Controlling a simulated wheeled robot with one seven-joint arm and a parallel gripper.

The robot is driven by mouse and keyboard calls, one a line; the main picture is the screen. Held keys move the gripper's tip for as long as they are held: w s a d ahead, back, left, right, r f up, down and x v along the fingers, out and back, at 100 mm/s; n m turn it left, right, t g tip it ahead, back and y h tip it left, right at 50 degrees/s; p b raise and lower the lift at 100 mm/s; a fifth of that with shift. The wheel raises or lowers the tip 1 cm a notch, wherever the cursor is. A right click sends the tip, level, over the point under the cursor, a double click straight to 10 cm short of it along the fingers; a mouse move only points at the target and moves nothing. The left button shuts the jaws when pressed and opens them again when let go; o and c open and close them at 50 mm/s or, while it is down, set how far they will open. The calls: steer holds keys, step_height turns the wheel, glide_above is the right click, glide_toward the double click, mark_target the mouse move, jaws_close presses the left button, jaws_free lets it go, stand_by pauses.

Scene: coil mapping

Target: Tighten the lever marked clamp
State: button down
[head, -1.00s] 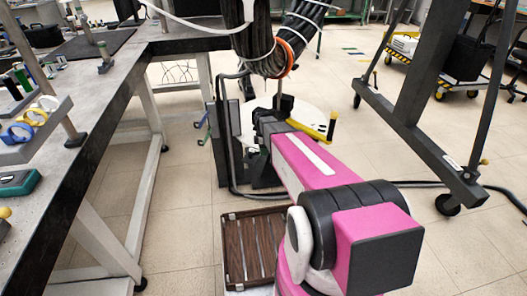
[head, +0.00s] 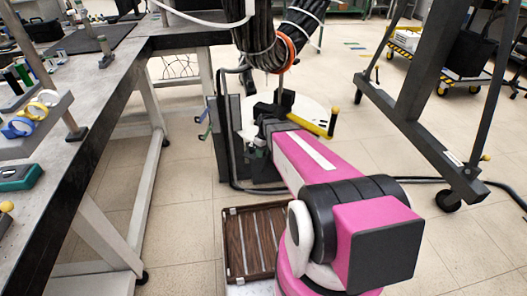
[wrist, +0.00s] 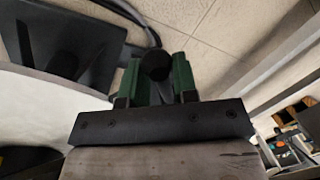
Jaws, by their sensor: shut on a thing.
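My gripper (wrist: 156,82) has dark green fingers in the wrist view. They are shut on a dark lever handle (wrist: 155,66), whose rounded black end shows between them. In the head view my pink arm reaches to the dark machine, and my gripper (head: 257,150) is low against it, partly hidden by the arm. A yellow bar lever (head: 305,121) with an upright yellow-tipped grip lies just beyond my arm, over a pale disc. Levers with a green grip (head: 204,115) and a blue grip (head: 205,133) stick out at the machine's left. No clamp marking is readable.
A long workbench (head: 105,125) runs along the left, with tools on it. A brown slatted tray (head: 231,247) lies beside my arm. A dark wheeled frame (head: 418,135) stands right. Thick black cables (head: 258,45) hang above the machine. Floor between bench and machine is clear.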

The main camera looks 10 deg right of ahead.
steer(key=shift+s+a+m+t, duration=0.25)
steer(key=shift+a+m, duration=0.3)
steer(key=shift+m, duration=0.5)
steer(key=shift+s+a+m+t, duration=0.15)
steer(key=shift+s+a+m, duration=0.15)
steer(key=shift+a+m, duration=0.5)
steer(key=shift+s+a+m+t, duration=0.2)
steer(key=shift+s+a+m, duration=0.1)
steer(key=shift+m, duration=0.95)
steer(key=c, duration=0.9)
jaws_free()
steer(key=shift+r, duration=0.1)
step_height(320, 180, up, 10)
steer(key=d, duration=0.2)
steer(key=shift+w+r, duration=0.15)
steer(key=shift+r, duration=0.05)
